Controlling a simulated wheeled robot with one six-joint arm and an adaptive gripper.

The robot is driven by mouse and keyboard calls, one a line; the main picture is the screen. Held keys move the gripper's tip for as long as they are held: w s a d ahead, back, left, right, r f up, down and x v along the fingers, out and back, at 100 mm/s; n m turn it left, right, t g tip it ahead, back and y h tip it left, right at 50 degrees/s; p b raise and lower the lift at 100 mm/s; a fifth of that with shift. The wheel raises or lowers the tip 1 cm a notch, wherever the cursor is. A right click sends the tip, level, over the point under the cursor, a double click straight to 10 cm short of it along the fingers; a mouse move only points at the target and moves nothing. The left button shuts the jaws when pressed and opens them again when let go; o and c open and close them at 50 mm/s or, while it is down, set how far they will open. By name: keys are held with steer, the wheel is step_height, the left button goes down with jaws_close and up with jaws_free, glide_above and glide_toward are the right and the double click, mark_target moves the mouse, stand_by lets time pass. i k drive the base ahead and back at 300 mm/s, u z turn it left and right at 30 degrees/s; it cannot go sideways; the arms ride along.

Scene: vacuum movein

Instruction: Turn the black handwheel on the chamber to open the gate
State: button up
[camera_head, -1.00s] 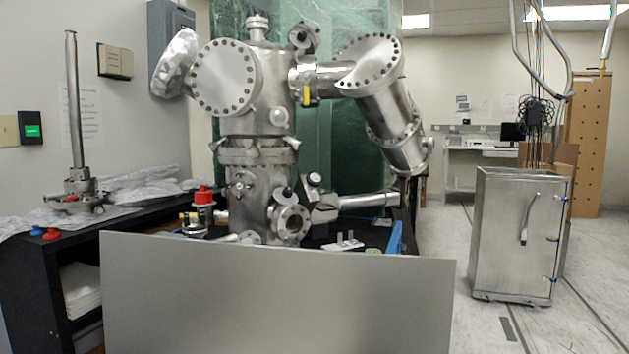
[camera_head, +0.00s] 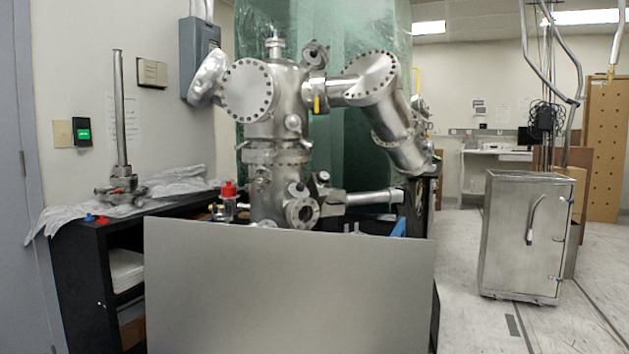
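The chamber (camera_head: 276,150) is a tall shiny steel vessel with bolted flanges, standing upright on a black bench in the middle of the head view. A small dark knob-like part (camera_head: 297,189) sits low on its front, just above a round flanged port (camera_head: 302,211). Which of these is the black handwheel is too small to tell. The gate itself cannot be made out. My gripper is not in view.
A flat grey panel (camera_head: 290,290) stands in front of the bench and hides the chamber's foot. A black shelf unit (camera_head: 80,265) with a steel column (camera_head: 120,120) is at left. A steel cabinet (camera_head: 524,235) stands at right. The floor between bench and cabinet is clear.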

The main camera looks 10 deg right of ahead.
mark_target(324, 176)
steer(key=u, duration=0.75)
steer(key=i, duration=0.75)
steer(key=z, duration=0.85)
